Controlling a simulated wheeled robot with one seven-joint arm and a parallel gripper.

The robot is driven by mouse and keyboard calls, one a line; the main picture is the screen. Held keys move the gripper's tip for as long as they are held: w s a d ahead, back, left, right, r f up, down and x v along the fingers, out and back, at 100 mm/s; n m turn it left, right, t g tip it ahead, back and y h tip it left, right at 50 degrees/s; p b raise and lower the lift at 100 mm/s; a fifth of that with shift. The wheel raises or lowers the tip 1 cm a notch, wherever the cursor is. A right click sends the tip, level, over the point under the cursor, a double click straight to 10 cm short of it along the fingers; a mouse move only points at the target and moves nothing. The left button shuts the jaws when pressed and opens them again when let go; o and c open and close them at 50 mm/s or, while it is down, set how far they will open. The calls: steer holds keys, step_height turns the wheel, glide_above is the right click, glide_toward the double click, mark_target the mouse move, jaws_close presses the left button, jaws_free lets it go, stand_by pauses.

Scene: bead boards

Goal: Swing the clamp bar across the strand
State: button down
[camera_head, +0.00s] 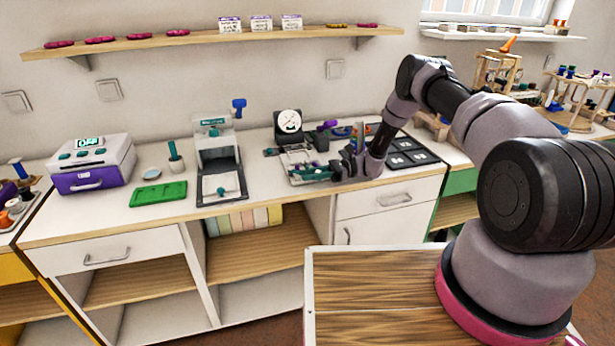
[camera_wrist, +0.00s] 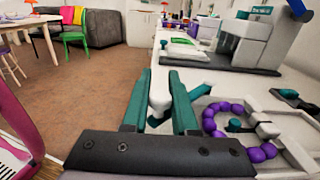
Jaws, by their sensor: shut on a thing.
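The bead board (camera_head: 298,157) lies on the counter, below a round dial. In the wrist view a strand of purple beads (camera_wrist: 258,154) lies curved on the board, right of my gripper. My gripper (camera_wrist: 166,90) has its two teal fingers shut on a white upright piece (camera_wrist: 160,88), which looks like the handle of the clamp bar. A short teal part (camera_wrist: 200,91) shows beside the right finger; I cannot tell whether it belongs to the bar. In the head view my gripper (camera_head: 338,173) is at the board's right front corner. The bar's far end is hidden.
A grey press-like device (camera_head: 218,160) stands left of the board, with a green tray (camera_head: 158,194) and a purple-and-white box (camera_head: 92,163) further left. A black panel (camera_head: 408,152) lies right of my gripper. The counter's front edge is close to my gripper.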

stand_by(0.4)
steer(key=c, duration=0.7)
jaws_free()
steer(key=v, duration=0.7)
steer(key=shift+w+d, duration=0.15)
steer(key=shift+d, duration=0.1)
